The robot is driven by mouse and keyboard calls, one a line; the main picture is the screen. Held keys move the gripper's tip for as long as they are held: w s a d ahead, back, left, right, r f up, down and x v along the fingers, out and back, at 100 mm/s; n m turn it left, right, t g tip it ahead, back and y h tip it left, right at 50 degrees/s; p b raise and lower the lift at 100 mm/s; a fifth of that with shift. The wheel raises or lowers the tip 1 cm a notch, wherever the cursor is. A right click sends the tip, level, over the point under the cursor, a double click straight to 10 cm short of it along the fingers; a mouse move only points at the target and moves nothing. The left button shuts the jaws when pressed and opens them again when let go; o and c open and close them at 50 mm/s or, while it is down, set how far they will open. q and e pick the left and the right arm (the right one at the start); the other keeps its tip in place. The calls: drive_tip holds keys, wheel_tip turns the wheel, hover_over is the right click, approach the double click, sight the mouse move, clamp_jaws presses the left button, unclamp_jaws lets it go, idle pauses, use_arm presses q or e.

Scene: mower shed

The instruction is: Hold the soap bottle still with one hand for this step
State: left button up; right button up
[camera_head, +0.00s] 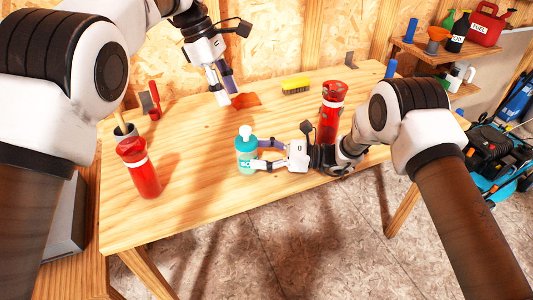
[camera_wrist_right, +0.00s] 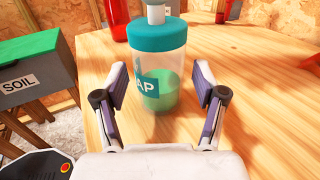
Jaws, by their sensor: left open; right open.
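The soap bottle (camera_head: 246,152) stands upright near the front edge of the wooden table. It has a teal cap, a white pump top and green liquid low inside. In the right wrist view the bottle (camera_wrist_right: 158,65) stands between and just beyond my right gripper's fingers. My right gripper (camera_head: 258,154) is open, with its fingers spread on either side of the bottle; gaps show in the wrist view (camera_wrist_right: 158,100). My left gripper (camera_head: 227,88) is open and empty above the back of the table, near an orange-red piece (camera_head: 246,100).
A red bottle (camera_head: 139,168) stands at the left and another red container (camera_head: 332,104) behind my right wrist. A yellow brush (camera_head: 296,86) lies at the back. A green-topped SOIL box (camera_wrist_right: 30,75) is off the table. Mid-table (camera_head: 195,150) is clear.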

drive_tip(key=a, duration=0.4)
drive_tip(key=w+a, duration=0.1)
drive_tip(key=a, duration=0.1)
drive_tip(key=shift+a, duration=0.15)
drive_tip(key=c, duration=1.2)
drive_tip(key=shift+c, duration=0.2)
drive_tip(key=shift+o, duration=1.4)
drive_tip(key=shift+c, duration=1.3)
use_arm(q)
drive_tip(key=shift+o, duration=0.3)
